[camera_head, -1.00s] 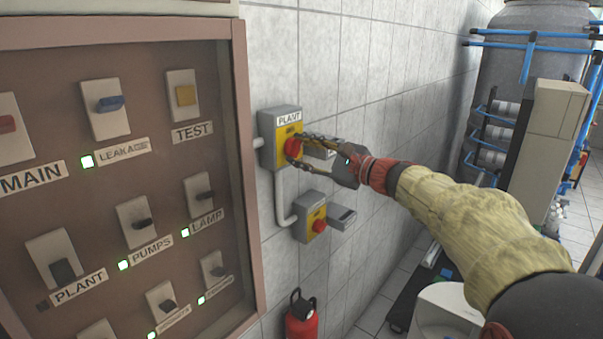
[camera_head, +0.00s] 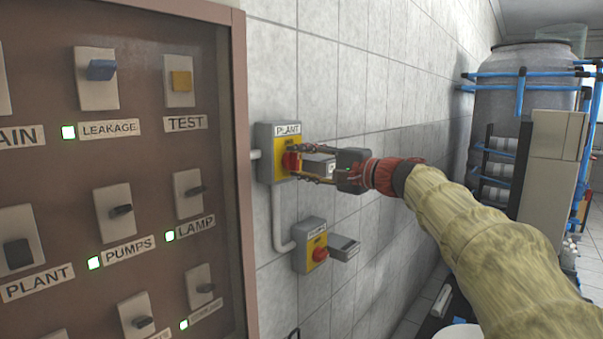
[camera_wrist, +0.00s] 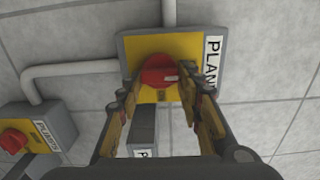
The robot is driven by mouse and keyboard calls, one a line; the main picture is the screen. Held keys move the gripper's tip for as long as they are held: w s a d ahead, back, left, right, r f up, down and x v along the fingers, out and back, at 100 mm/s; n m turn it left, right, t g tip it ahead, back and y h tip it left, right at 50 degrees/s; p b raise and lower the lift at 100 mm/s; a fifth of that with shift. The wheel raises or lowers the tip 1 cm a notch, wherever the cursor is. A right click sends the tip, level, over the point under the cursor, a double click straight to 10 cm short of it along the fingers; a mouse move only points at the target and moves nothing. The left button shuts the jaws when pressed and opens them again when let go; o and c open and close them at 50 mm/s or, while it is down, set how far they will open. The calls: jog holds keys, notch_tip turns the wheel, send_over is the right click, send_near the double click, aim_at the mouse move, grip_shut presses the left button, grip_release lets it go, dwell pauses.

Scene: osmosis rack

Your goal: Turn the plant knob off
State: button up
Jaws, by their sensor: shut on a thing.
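The plant knob is a red rotary knob (camera_head: 291,161) on a yellow plate, on a grey wall box (camera_head: 265,150) labelled PLANT. In the wrist view the red knob (camera_wrist: 160,72) sits between my fingers, with a pale mark on its right part. My gripper (camera_head: 298,164) reaches in from the right, with one finger above and one below the knob. It is shut on the knob. The fingers hide part of the knob in the head view. In the wrist view my gripper (camera_wrist: 160,90) straddles the knob.
A second box with a red knob (camera_head: 320,254) is below; it also shows in the wrist view (camera_wrist: 12,141). A brown switch panel (camera_head: 140,160) with several labelled switches is at left. A grey tank (camera_head: 525,80) and blue pipes stand at right.

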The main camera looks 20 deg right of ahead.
jog(key=shift+o, duration=0.2)
jog(key=shift+f, duration=0.1)
jog(key=shift+c, duration=0.2)
jog(key=o, duration=1.1)
jog(key=shift+o, duration=0.2)
jog(key=v, duration=1.2)
